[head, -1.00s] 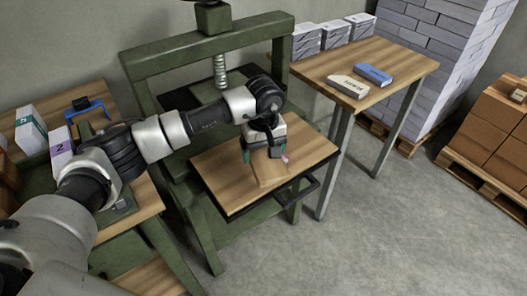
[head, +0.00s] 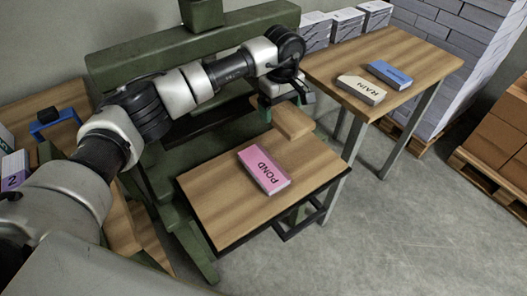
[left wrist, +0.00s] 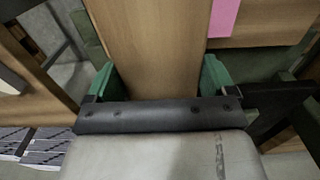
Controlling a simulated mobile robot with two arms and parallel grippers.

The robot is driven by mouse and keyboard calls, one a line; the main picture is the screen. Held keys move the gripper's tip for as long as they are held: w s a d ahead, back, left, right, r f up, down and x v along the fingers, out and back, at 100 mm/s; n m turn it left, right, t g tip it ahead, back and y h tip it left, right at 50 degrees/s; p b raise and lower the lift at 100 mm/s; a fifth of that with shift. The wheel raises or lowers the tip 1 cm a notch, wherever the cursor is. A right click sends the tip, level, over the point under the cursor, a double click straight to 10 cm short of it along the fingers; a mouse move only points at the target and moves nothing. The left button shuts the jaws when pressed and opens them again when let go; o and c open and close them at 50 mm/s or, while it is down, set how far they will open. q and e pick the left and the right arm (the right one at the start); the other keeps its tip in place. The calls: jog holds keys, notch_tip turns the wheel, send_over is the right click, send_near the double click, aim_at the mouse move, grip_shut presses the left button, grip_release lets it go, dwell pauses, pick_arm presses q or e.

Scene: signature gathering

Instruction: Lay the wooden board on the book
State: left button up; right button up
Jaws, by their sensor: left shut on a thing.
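The small wooden board (head: 293,122) is held in my left gripper (head: 284,98), toward the back right of the press bed. In the left wrist view the board (left wrist: 153,45) lies between the two green fingers of the gripper (left wrist: 158,77). The pink book (head: 252,161), marked POND, lies flat on the press bed, to the left and front of the board and apart from it in the picture. Part of the book (left wrist: 223,18) shows in the left wrist view. Whether the board touches the bed cannot be told. My right gripper is out of view.
The wooden bed (head: 225,205) sits in a green press frame (head: 130,65). Bare floor lies at the front right.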

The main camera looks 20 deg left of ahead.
pick_arm(q)
jog(key=p, duration=0.2)
send_near(262, 164)
jog(key=w, duration=0.3)
jog(key=shift+w+d+f, duration=0.2)
jog(key=shift+d+f, duration=0.1)
jog(key=shift+d, duration=0.05)
jog(key=s, duration=0.1)
jog(key=s+f, duration=0.2)
jog(key=shift+s+a+f+p, duration=0.25)
jog(key=shift+a+p, duration=0.05)
notch_tip(262, 164, down, 4)
jog(key=shift+r+p, duration=0.1)
jog(key=shift+p, duration=0.4)
jog(key=shift+f, duration=0.3)
jog(key=o, duration=0.8)
jog(key=shift+r, duration=0.2)
jog(key=shift+w+r, duration=0.1)
jog(key=shift+r, duration=0.25)
notch_tip(262, 164, up, 11)
jog(key=shift+r+b, duration=0.15)
jog(key=shift+b, duration=0.95)
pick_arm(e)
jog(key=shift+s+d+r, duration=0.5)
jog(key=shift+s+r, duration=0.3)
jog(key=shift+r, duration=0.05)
